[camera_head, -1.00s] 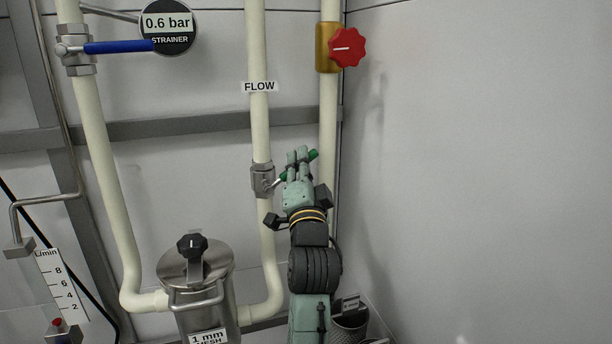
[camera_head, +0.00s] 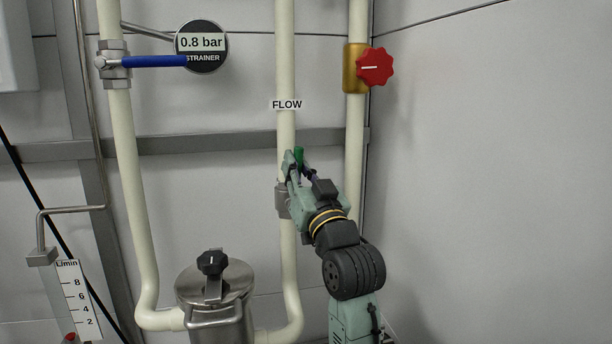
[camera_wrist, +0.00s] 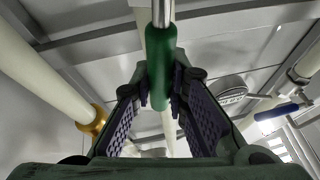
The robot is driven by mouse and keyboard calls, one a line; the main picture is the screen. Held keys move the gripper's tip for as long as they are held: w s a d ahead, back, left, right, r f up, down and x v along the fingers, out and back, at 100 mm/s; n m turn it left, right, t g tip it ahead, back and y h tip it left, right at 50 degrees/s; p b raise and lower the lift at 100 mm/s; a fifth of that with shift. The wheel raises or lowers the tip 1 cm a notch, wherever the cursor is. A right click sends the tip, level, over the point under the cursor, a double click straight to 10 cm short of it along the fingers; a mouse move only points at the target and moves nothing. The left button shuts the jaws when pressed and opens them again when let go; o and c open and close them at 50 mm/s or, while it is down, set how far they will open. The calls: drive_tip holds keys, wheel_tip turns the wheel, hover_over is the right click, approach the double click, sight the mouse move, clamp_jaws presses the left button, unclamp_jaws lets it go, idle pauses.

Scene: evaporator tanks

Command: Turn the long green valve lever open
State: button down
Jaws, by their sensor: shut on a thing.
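The green lever (camera_head: 299,154) belongs to the steel valve (camera_head: 283,201) on the middle cream pipe, under the FLOW label (camera_head: 287,104). Only its green tip shows in the head view, pointing up close to the line of the pipe; my gripper hides the rest. My gripper (camera_head: 297,169) is shut on the lever in front of the pipe. In the wrist view the green sleeve (camera_wrist: 160,52) with its bare metal shank lies between the two fingers of my gripper (camera_wrist: 160,88).
A blue lever (camera_head: 150,62) and a round strainer gauge (camera_head: 202,46) reading 0.8 bar are at upper left. A red knob (camera_head: 375,67) is on the right pipe. A lidded steel strainer (camera_head: 214,287) stands below. The right wall is bare.

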drive_tip(key=shift+s+a+n+g+y, duration=0.15)
drive_tip(key=shift+a+n+g+y, duration=0.35)
drive_tip(key=shift+n, duration=0.6)
drive_tip(key=shift+a, duration=0.1)
drive_tip(key=c, duration=1.6)
unclamp_jaws()
drive_tip(key=shift+o, duration=0.2)
drive_tip(key=v, duration=1.2)
